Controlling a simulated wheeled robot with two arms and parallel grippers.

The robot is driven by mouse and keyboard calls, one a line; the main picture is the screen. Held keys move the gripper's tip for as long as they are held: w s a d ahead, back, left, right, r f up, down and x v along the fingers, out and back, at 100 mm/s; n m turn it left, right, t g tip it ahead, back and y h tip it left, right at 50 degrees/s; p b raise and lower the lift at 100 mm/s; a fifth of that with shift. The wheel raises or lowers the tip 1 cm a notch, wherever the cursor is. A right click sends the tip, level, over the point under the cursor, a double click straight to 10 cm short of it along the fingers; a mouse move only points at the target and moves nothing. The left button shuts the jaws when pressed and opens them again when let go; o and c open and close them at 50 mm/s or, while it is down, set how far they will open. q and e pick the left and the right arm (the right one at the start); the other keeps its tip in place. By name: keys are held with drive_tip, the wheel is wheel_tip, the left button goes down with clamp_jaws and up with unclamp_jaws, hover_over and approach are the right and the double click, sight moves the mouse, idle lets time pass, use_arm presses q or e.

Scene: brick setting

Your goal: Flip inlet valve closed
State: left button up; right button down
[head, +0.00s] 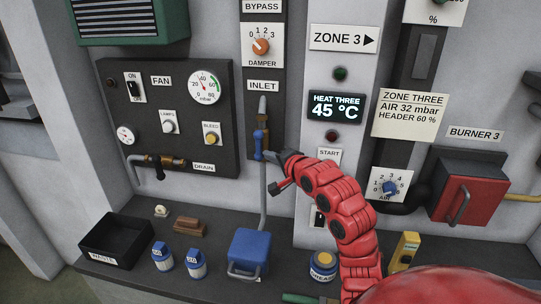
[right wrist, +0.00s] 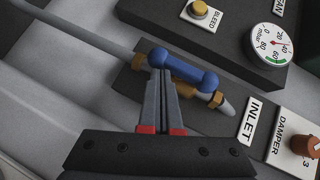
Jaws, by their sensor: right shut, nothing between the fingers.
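The inlet valve has a blue lever handle (head: 260,142) on a grey vertical pipe, below the INLET label (head: 263,86). The lever lies in line with the pipe. It also shows in the right wrist view (right wrist: 188,68), with brass fittings at the pipe beside it. My right gripper (head: 272,157) is shut and empty, its fingertips close by the lower end of the lever. In the right wrist view the closed fingers (right wrist: 161,76) point at that end of the lever; I cannot tell whether they touch it. My left gripper is not in view.
The bypass damper dial (head: 261,46) is above the inlet. The fan panel (head: 165,100) stands to the left, its bleed button (head: 211,138) near the valve. A blue box with a handle (head: 248,252) is on the ledge below. A black tray (head: 117,240) sits at left.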

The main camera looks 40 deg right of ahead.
drive_tip(key=shift+a+f+m+t+b, duration=0.1)
drive_tip(key=shift+f+m+t+b, duration=0.3)
drive_tip(key=shift+m+t, duration=0.3)
idle(0.4)
drive_tip(key=w+a+m+t+h+b, duration=0.1)
drive_tip(key=m+t+h+b, duration=0.1)
drive_tip(key=m+b, duration=0.3)
drive_tip(key=w+a+f+m+t+h+b, duration=0.1)
drive_tip(key=w+m+t+h+b, duration=0.1)
drive_tip(key=m+b, duration=0.3)
drive_tip(key=w+a+m+t+h+b, duration=0.1)
drive_tip(key=m+t+h+b, duration=0.2)
drive_tip(key=m+b, duration=0.3)
drive_tip(key=shift+w+a+f+t+h+b, duration=0.15)
drive_tip(key=shift+h+b, duration=0.25)
drive_tip(key=shift+b, duration=0.7)
drive_tip(key=shift+a+f+t+h+b, duration=0.15)
drive_tip(key=shift+h+b, duration=0.25)
drive_tip(key=shift+b, duration=0.65)
drive_tip(key=shift+r+h, duration=0.15)
drive_tip(key=shift+h, duration=0.15)
drive_tip(key=b+v, duration=0.3)
drive_tip(key=v, duration=1.4)
drive_tip(key=shift+s, duration=0.25)
